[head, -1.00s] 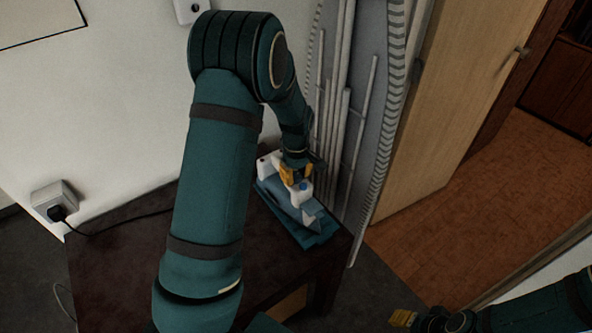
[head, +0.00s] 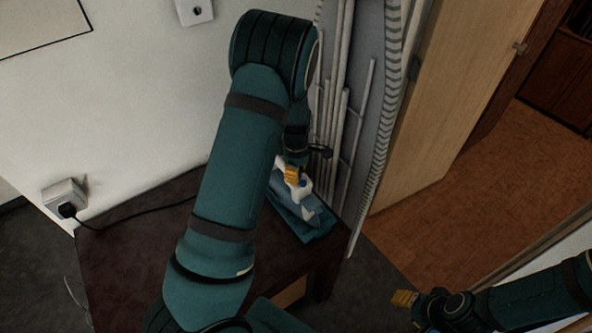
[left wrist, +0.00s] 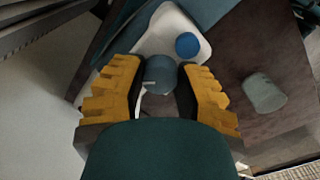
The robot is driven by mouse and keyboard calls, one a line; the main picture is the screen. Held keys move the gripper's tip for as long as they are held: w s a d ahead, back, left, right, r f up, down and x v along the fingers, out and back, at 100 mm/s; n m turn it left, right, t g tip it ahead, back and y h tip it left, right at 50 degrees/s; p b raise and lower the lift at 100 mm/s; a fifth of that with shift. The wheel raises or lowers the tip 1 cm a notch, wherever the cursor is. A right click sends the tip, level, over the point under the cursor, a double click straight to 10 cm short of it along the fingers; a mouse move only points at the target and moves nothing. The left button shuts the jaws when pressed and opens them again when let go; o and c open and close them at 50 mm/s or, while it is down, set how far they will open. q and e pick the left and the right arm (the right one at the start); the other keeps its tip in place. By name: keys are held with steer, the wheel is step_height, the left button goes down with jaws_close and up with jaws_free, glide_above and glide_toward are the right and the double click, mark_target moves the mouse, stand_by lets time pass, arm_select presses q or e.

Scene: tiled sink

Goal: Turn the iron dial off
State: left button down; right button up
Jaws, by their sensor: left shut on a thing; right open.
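The iron (head: 303,210) lies on the dark table, with a blue-grey body, white parts and a teal base. My left arm hides part of it in the head view. Its white part with a round blue button (left wrist: 187,45) shows in the left wrist view. A round blue-grey dial (left wrist: 158,84) sits between the yellow fingers of my left gripper (left wrist: 155,92), which is shut on it. In the head view my left gripper (head: 293,174) is at the top of the iron. My right gripper (head: 405,298) is open and empty, low at the right, away from the table.
The dark table (head: 125,255) is mostly bare to the left. A black cord runs to a wall socket (head: 65,198). A folded ironing board (head: 350,100) leans behind the iron, beside a wooden door (head: 440,110). A grey cylinder (left wrist: 265,92) shows in the left wrist view.

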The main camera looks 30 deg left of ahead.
arm_select(q)
steer(key=shift+d, duration=0.1)
steer(key=c, duration=0.6)
jaws_free()
step_height(320, 180, up, 12)
stand_by(0.4)
